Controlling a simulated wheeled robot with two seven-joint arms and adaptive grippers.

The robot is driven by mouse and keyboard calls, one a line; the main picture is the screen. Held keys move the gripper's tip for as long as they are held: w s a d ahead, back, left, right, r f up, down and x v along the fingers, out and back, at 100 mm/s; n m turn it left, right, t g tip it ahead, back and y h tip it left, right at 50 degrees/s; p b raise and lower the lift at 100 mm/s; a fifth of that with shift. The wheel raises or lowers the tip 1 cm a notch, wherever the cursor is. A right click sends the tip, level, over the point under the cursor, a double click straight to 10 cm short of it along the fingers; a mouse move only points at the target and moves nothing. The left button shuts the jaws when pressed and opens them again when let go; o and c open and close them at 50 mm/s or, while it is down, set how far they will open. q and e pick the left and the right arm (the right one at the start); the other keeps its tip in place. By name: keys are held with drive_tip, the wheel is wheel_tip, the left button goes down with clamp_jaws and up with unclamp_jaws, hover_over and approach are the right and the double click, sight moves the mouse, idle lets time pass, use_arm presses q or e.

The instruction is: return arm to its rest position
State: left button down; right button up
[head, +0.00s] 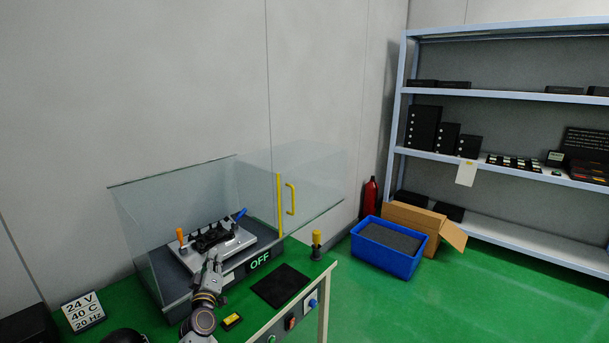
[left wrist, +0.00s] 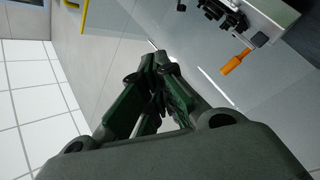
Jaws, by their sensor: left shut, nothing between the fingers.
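My left arm rises from the bottom of the head view. Its gripper (head: 212,268) is at the near side of the glass enclosure (head: 150,215), by the metal fixture (head: 232,246) in it; I cannot tell if it touches anything. In the left wrist view the fingers (left wrist: 158,78) are shut with nothing between them. The fixture has an orange handle (head: 180,237) and a blue handle (head: 240,214); the orange handle also shows in the left wrist view (left wrist: 236,62). My right gripper is not in view.
A glass panel with a yellow handle (head: 291,198) extends right of the enclosure. An OFF display (head: 260,260), a black mat (head: 280,285), a yellow-topped post (head: 316,244) and a sign (head: 83,312) are on the bench. A blue crate (head: 388,262) and shelving (head: 500,100) stand beyond.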

use_arm(q)
drive_tip(key=s+d+f+m+g+h, duration=0.35)
drive_tip(key=s+d+f+m, duration=0.2)
drive_tip(key=s, duration=0.35)
drive_tip(key=s+d+f+m+g+h, duration=0.35)
drive_tip(key=s+f+m+g, duration=0.2)
drive_tip(key=s, duration=0.35)
drive_tip(key=s+a+f+m+g+y, duration=0.15)
drive_tip(key=s+g, duration=0.25)
drive_tip(key=s, duration=0.8)
drive_tip(key=s+f+m+g+y, duration=0.1)
drive_tip(key=s+f+g+y, duration=0.15)
drive_tip(key=s, duration=0.85)
wheel_tip(320, 180, down, 32)
drive_tip(key=s+g, duration=0.2)
drive_tip(key=s, duration=0.1)
drive_tip(key=s+a+f, duration=0.2)
drive_tip(key=s+f, duration=0.8)
drive_tip(key=s, duration=0.1)
drive_tip(key=s+a+f+g, duration=0.1)
drive_tip(key=s+a+f, duration=0.1)
drive_tip(key=s+f, duration=0.8)
drive_tip(key=shift+s+a+f+y, duration=0.2)
drive_tip(key=shift+s+y, duration=0.1)
drive_tip(key=shift+s, duration=0.45)
